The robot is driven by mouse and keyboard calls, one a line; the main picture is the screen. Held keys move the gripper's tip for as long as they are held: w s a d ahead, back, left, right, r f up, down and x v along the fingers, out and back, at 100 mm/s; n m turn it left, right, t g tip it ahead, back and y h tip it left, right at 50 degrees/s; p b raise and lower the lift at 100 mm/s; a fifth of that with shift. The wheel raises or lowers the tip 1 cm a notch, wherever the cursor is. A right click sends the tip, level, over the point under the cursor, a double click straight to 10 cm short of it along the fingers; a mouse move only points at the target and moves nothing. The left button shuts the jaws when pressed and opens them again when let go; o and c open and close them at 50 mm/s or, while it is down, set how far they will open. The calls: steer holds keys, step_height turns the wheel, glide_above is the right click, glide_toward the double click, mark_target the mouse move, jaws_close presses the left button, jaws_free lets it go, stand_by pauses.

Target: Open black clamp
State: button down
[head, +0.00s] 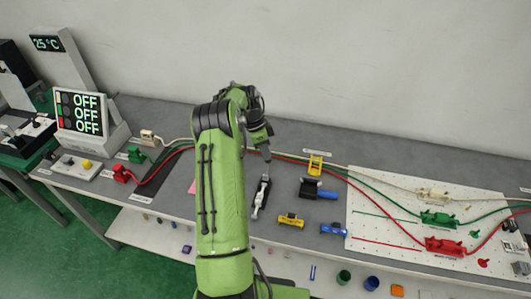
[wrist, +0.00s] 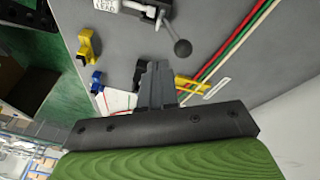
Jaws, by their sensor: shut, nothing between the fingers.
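A black clamp-like fixture with a blue handle (head: 318,190) lies on the grey bench, right of my gripper in the head view. In the wrist view its black body (wrist: 138,73) is partly hidden by my fingers. A second candidate, a dark and silver lever fixture (head: 260,198), stands nearer the front edge; its lever with a black ball knob (wrist: 182,47) shows in the wrist view. I cannot tell for certain which is the black clamp. My gripper (head: 267,156) points down above the bench, shut and empty. Its closed fingers (wrist: 157,68) appear apart from both fixtures.
A yellow fixture (head: 315,165) stands behind the blue-handled one. Yellow (head: 290,220) and blue (head: 333,229) fixtures stand at the front edge. Red and green cables run behind, towards a white pegboard (head: 390,225) with green and red clamps. The wall (head: 380,70) is behind the bench.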

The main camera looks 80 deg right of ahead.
steer(key=p+v, duration=0.3)
steer(key=v, duration=1.3)
steer(key=shift+p, duration=0.35)
steer(key=shift+a, duration=0.1)
